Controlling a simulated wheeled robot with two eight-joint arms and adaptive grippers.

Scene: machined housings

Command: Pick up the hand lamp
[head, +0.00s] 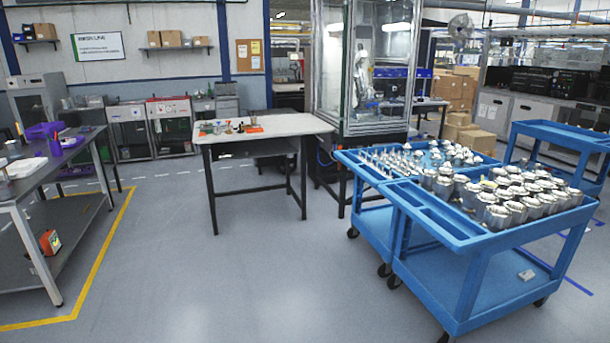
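No object is clear enough to be named the hand lamp with certainty. A small orange-red and dark object (49,242) stands on the lower shelf of the grey workbench (22,186) at the left. It has a pale, greenish patch low on its side, and I cannot tell whether it is the lamp. Several small items, some orange (252,129), lie on the white-topped table (290,126) in the middle; they are too small to make out. Neither of my grippers is in view.
Blue carts (440,238) with several metal housings (513,211) stand at the right. A glass-walled cabinet (333,110) stands behind the white-topped table. Yellow floor tape (100,272) borders the left workbench. The grey floor (230,275) in the front middle is clear.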

